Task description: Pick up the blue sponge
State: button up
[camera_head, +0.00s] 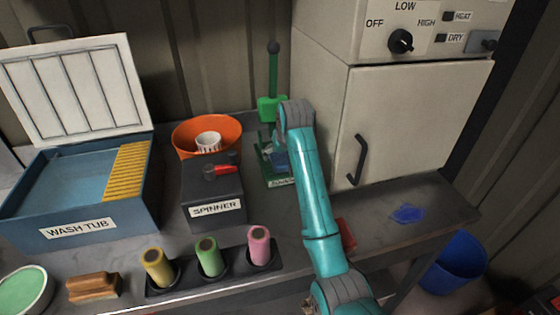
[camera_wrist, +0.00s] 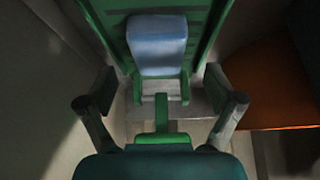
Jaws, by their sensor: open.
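A blue block (camera_wrist: 157,45), which looks like the blue sponge, sits in a green hand press (camera_wrist: 105,15) in the wrist view. In the head view the press (camera_head: 271,103) stands at the back of the bench, and the blue block (camera_head: 280,160) shows partly behind my arm. My gripper (camera_wrist: 160,83) is open and empty, its fingers spread to either side of the press's lower part, short of the block in the picture. In the head view my gripper is mostly hidden by my arm. A flat blue patch (camera_head: 407,213) lies on the right of the bench.
Left of the press are an orange tub (camera_head: 219,129) with a white cup (camera_head: 208,142) and the dark spinner box (camera_head: 213,190). A beige cabinet (camera_head: 412,120) stands close on the right. Colored rollers (camera_head: 208,257) stand in front. A red item (camera_head: 346,235) lies beside my arm.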

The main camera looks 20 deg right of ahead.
aim_at(280, 157)
jog(key=shift+x, duration=2.3)
jog(key=shift+w+d+r, duration=0.1)
jog(key=shift+w, duration=0.05)
jog(key=c, duration=1.1)
jog(key=shift+r, duration=0.1)
notch_tip(280, 157, up, 10)
jog(key=shift+f, duration=0.1)
